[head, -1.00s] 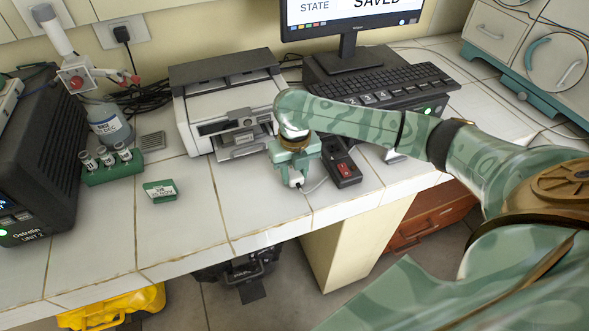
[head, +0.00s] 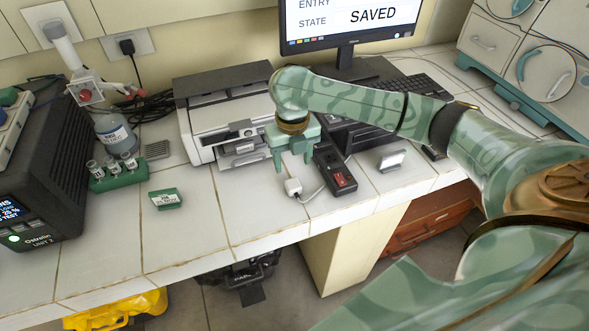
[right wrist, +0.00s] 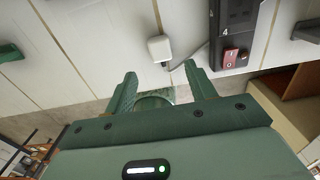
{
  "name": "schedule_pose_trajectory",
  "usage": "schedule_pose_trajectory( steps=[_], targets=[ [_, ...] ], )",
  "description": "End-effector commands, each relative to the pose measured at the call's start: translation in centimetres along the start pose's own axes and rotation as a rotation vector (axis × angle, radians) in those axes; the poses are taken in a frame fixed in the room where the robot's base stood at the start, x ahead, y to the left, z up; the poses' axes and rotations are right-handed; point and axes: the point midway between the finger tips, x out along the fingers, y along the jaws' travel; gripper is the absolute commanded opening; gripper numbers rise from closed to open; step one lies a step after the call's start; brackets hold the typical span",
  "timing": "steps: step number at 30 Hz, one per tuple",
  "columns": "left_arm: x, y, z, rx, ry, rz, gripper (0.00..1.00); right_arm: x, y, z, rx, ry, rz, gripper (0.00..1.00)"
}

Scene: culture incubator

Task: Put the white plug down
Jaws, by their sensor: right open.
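The white plug (head: 293,187) lies on the tiled bench, left of the black power strip (head: 336,172), with its cable running to the right. In the right wrist view the white plug (right wrist: 159,47) sits beyond the fingertips, clear of them. My right gripper (head: 293,164) is open and empty, above the bench just behind the plug in the head view. Its two parted fingers (right wrist: 160,72) also show in the right wrist view. My left gripper is not in view.
A printer (head: 222,124) stands behind the gripper. A green tube rack (head: 119,178) and a small green labelled box (head: 166,199) are to the left. A monitor (head: 350,22) and keyboard (head: 410,91) are at the back right. The bench's front edge is close to the plug.

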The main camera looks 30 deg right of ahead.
Motion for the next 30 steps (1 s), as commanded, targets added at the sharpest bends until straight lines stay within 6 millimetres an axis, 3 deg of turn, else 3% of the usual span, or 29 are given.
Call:
schedule_pose_trajectory(
  steps=[1,3,9,26,30],
  targets=[
    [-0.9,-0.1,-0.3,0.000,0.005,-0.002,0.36,-1.6,0.0,0.0,0.000,-0.004,0.000,0.55],
    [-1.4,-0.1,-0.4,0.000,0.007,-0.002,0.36,-2.8,0.0,0.0,0.000,-0.003,0.000,0.55],
    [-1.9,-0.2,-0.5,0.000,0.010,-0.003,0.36,-4.4,0.0,0.0,0.000,0.001,0.000,0.55],
    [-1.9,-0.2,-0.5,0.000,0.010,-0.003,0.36,-4.2,0.1,-0.1,0.001,0.002,0.000,0.55],
    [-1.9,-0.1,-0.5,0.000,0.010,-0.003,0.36,-2.1,2.3,-1.6,0.055,-0.026,0.023,0.55]
  ],
)
